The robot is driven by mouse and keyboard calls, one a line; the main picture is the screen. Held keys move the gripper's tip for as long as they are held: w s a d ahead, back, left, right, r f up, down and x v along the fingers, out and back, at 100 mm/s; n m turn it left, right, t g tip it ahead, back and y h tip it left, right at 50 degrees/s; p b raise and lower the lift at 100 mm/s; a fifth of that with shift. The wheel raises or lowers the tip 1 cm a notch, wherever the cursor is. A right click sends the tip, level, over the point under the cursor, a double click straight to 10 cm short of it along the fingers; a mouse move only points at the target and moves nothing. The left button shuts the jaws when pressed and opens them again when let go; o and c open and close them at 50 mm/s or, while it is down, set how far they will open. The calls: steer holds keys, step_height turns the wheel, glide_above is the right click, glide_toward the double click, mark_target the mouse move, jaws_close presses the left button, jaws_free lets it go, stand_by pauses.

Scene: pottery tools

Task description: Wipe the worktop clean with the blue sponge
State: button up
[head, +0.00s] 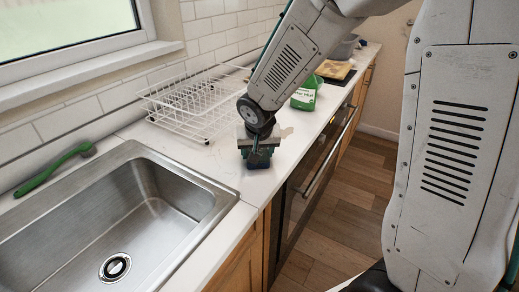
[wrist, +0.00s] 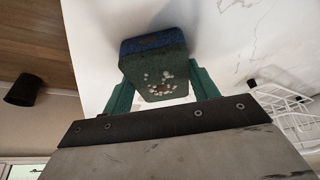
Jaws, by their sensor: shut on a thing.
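The blue sponge (head: 258,162) shows dark blue beneath my gripper (head: 258,150) in the head view, low at the white worktop (head: 213,158), right of the sink. In the wrist view, the sponge (wrist: 155,72) has a dark blue layer and a green layer with pale specks. My gripper (wrist: 160,84) is shut on it, one green finger on each side. I cannot tell whether the sponge touches the worktop (wrist: 225,35). A faint brownish patch (head: 286,132) lies just right of my gripper; grey lines mark the worktop in the wrist view.
A steel sink (head: 115,215) is at the left, with a green brush (head: 52,170) behind it. A white wire rack (head: 190,103) stands by the wall. A green packet (head: 307,95) and a wooden board (head: 334,70) lie farther along. The worktop's front edge is close to my gripper.

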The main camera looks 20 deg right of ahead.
stand_by(0.3)
steer(key=shift+w+d, duration=0.45)
steer(key=shift+w, duration=0.5)
steer(key=shift+w+d, duration=0.45)
steer(key=shift+w, duration=0.5)
steer(key=shift+w+d, duration=0.45)
steer(key=shift+w, duration=0.5)
steer(key=shift+d, duration=0.1)
steer(key=shift+w+d, duration=0.9)
steer(key=shift+d, duration=0.3)
steer(key=shift+w+d, duration=0.85)
steer(key=shift+d, duration=0.3)
steer(key=shift+c, duration=0.2)
steer(key=shift+a+f, duration=0.1)
steer(key=shift+a, duration=0.05)
steer(key=shift+s+a, duration=0.9)
steer(key=shift+a, duration=0.25)
steer(key=shift+s+a, duration=0.85)
steer(key=shift+a, duration=0.3)
